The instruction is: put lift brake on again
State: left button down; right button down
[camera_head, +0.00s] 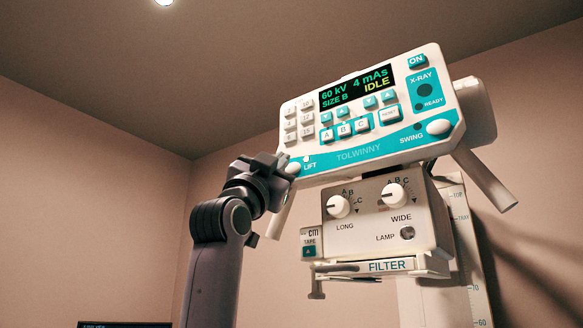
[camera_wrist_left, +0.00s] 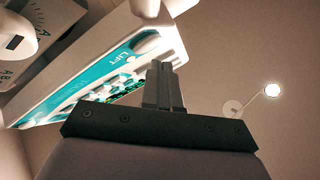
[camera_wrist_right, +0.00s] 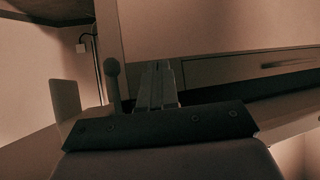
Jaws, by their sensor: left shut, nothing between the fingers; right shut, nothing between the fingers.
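The control panel (camera_head: 375,105) has a teal strip with a LIFT label at its lower left corner. A pale round lift brake knob (camera_head: 293,168) sits beside that label, partly covered by my left gripper (camera_head: 283,162). My left gripper is shut and empty, with its tips at the knob; I cannot tell whether they touch it. In the left wrist view, the shut fingers (camera_wrist_left: 166,64) point at the panel's corner, close to the pale knob (camera_wrist_left: 146,42) and LIFT label. The display reads 60 kV, 4 mAs, SIZE B, IDLE. My right gripper (camera_wrist_right: 155,66) is shut and empty, away from the panel.
A matching swing knob (camera_head: 438,127) is at the panel's right. Below hangs the collimator box (camera_head: 370,232) with two dials and a FILTER slot. Handles (camera_head: 485,178) stick out below the panel. A round-topped lever (camera_wrist_right: 112,70) stands left of my right fingers.

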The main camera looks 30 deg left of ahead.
pick_arm(q)
jog(key=shift+w, duration=0.15)
dwell(0.5)
jog(key=shift+w, duration=0.25)
jog(key=shift+w+d, duration=0.1)
jog(key=shift+w, duration=0.3)
dwell(0.6)
jog(key=shift+s, duration=0.1)
jog(key=shift+s+b, duration=0.45)
jog(key=shift+s, duration=0.25)
jog(key=s, duration=0.1)
jog(key=s+b, duration=0.1)
jog(key=s, duration=0.1)
jog(key=s+b, duration=0.1)
jog(key=s, duration=0.1)
jog(key=shift+a, duration=0.3)
